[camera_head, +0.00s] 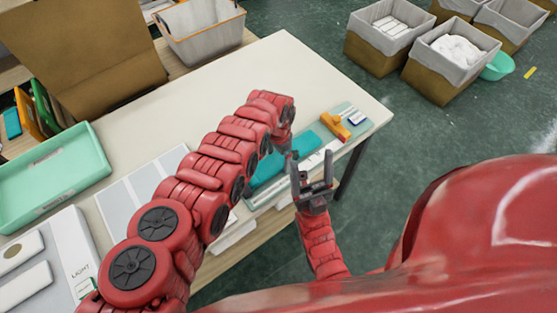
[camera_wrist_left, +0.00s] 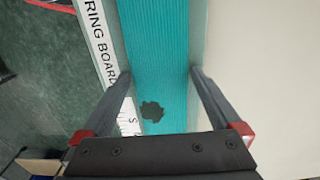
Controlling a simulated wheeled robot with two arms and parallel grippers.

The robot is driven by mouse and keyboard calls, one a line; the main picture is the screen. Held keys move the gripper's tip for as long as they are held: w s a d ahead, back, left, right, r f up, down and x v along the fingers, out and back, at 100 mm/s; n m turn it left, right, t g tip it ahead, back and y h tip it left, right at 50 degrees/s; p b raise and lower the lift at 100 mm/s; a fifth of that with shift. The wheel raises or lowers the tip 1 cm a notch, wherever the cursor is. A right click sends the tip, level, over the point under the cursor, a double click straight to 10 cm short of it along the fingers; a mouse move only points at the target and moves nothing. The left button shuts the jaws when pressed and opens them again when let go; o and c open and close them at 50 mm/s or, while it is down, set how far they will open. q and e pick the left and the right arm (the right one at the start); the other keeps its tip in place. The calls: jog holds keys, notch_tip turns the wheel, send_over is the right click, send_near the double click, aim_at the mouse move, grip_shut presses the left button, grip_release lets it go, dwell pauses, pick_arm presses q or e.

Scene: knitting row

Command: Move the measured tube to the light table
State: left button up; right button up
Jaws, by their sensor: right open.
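The teal ribbed knitted tube (camera_head: 268,171) lies along a measuring board near the table's front edge. In the left wrist view the tube (camera_wrist_left: 155,50) has a dark ragged spot, and part of the board's printed white strip (camera_wrist_left: 97,40) shows beside it. My left gripper (camera_wrist_left: 160,73) is open, its fingers on either side of the tube; I cannot tell whether they touch it. My right gripper (camera_head: 314,183) is open and empty by the table's front edge. A pale flat panel (camera_head: 140,188) lies left of the tube; a white box marked LIGHT (camera_head: 80,265) stands at lower left.
An orange tool (camera_head: 335,127) lies at the board's right end. A mint tray (camera_head: 55,180) stands at the left, and a grey bin (camera_head: 202,35) at the back. Lined crates (camera_head: 380,40) stand on the floor at right. The table's middle back is clear.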

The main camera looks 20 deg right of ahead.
pick_arm(q)
jog(key=c, duration=1)
jog(key=shift+o, duration=0.2)
jog(key=shift+r, duration=0.1)
